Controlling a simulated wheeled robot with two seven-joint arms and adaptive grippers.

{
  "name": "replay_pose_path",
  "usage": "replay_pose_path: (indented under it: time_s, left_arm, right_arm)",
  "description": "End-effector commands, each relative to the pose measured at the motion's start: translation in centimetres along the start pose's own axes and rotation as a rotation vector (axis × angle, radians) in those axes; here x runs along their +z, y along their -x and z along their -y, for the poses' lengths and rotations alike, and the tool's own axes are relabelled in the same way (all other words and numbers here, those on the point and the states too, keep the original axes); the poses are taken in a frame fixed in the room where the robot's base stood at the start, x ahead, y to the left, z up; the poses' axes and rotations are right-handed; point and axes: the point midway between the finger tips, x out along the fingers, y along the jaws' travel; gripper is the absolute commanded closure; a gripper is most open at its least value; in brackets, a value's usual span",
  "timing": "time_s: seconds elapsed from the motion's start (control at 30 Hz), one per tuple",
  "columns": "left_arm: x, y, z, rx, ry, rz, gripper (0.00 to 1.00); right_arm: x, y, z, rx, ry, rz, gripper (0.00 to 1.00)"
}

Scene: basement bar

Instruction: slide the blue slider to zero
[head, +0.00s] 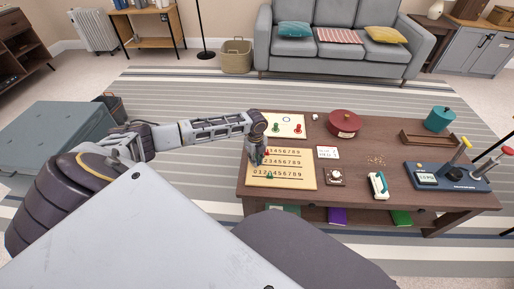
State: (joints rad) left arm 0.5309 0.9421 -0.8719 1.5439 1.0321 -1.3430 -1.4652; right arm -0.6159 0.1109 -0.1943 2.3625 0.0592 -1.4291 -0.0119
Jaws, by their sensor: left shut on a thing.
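The tan number board (303,182) lies at the left end of the dark wooden table, with three rows of digits. My left gripper (258,160) reaches down over the left end of the board. It is shut on a small knob, most likely the blue slider, at the left of the middle row; the fingers largely hide it. A red slider (267,153) shows on the top row beside the gripper. A green slider (269,175) shows near the low digits of the bottom row. My right gripper is out of view.
Behind the number board lies a white board with red and green pieces (298,128). A red round pot (344,122), a small card (327,153), a dial box (334,176), a white-green iron-like item (378,185) and a blue scale-like device (450,177) stand to the right.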

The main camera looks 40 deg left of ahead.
Motion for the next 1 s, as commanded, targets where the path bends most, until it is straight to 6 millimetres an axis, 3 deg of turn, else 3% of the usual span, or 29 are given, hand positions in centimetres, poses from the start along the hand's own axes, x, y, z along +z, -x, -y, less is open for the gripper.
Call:
replay_pose_path:
  time_s: [0.07,0.1,0.3,0.73,1.0]
  left_arm:
    - [0.2,-0.1,-0.4,0.01,0.003,0.004,1.0]
    - [0.2,-0.1,-0.4,0.011,0.003,0.004,0.81]
    - [0.2,-0.1,-0.3,0.009,0.003,0.004,0.59]
    - [0.2,0.3,-0.1,0.005,0.001,0.003,0.59]
    - [0.2,2.6,-0.1,0.003,0.001,0.003,0.59]
  right_arm:
    - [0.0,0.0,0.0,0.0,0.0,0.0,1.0]
    - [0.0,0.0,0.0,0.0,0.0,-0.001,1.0]
    - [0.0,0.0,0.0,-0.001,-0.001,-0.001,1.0]
    - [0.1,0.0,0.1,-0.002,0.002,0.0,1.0]
    - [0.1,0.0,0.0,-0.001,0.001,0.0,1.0]
